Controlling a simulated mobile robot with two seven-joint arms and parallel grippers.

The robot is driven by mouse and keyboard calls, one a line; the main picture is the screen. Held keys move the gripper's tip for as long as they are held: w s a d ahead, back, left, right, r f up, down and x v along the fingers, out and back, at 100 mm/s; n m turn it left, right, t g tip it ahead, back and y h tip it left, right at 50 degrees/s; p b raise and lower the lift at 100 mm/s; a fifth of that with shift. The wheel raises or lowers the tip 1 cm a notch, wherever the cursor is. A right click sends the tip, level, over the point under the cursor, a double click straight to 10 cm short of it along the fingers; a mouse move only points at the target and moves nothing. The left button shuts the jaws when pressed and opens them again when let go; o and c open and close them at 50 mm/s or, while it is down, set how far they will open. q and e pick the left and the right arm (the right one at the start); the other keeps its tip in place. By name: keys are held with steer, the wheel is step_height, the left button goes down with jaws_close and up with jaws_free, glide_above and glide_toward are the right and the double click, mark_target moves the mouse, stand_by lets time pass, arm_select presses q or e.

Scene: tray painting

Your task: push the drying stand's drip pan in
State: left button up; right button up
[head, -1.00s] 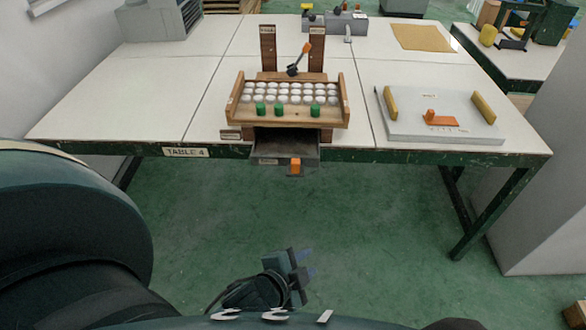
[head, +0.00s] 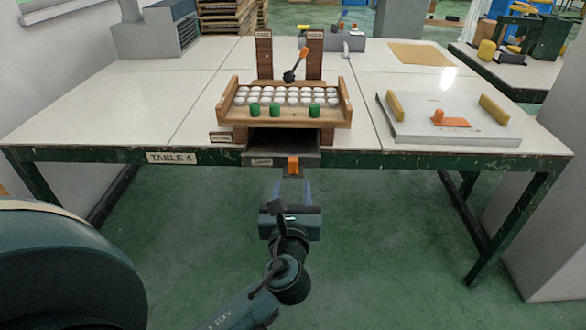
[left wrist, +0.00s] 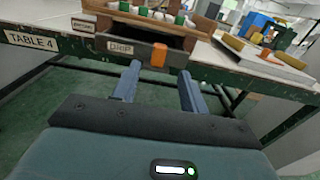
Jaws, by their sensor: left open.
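The drip pan (head: 262,158) is a dark drawer under the wooden drying stand (head: 240,118), sticking out past the table's front edge. An orange handle (head: 293,165) is on its front; it also shows in the left wrist view (left wrist: 159,55), beside a label reading DRIP. My left gripper (head: 291,192) is open and empty, just in front of and below the handle. In the left wrist view its fingers (left wrist: 157,88) point toward the pan front, apart from it. My right gripper is not seen.
The stand holds rows of white pieces and three green ones (head: 275,109) on the table (head: 185,100). A grey board (head: 455,125) with yellow bars lies to the right. The floor before the table is clear.

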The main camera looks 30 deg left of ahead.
mark_target(293, 165)
arm_select(q)
steer(key=b+x, duration=0.1)
steer(key=x, duration=0.7)
steer(key=shift+w+a, duration=0.2)
steer(key=shift+w, duration=0.1)
steer(key=shift+c, duration=0.5)
jaws_close()
